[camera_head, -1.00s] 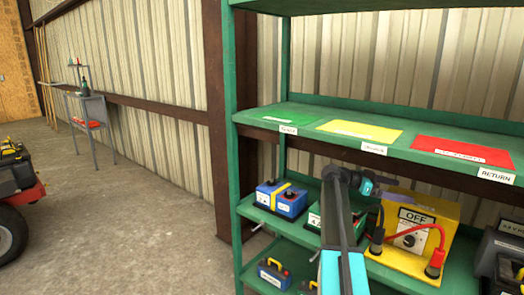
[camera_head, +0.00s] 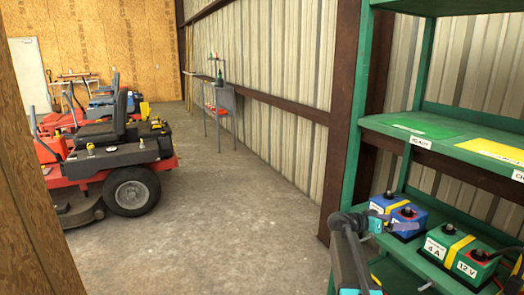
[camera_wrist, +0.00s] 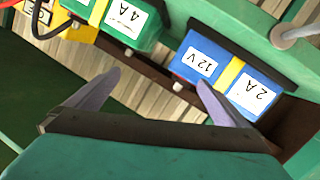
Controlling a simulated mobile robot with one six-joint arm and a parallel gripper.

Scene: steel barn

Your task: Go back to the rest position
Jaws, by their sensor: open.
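My gripper (camera_head: 394,226) is at the lower right of the head view, in front of the green shelf rack (camera_head: 344,190). In the wrist view its two grey fingers (camera_wrist: 158,92) are spread apart with nothing between them. A blue box with a yellow band (camera_wrist: 238,72), labelled 12 V and 2 A, is beyond the right finger; the head view shows it on the rack's middle shelf (camera_head: 398,207). A green box labelled 4 A and 12 V (camera_head: 456,255) stands to its right on that shelf. I cannot tell whether the gripper touches anything.
The upper shelf carries a green mat (camera_head: 424,127) and a yellow mat (camera_head: 492,150). Red riding mowers (camera_head: 112,165) stand at left. A small grey stand (camera_head: 222,110) is by the wall. The concrete floor (camera_head: 225,220) between is clear. A wooden post (camera_head: 30,170) is near at left.

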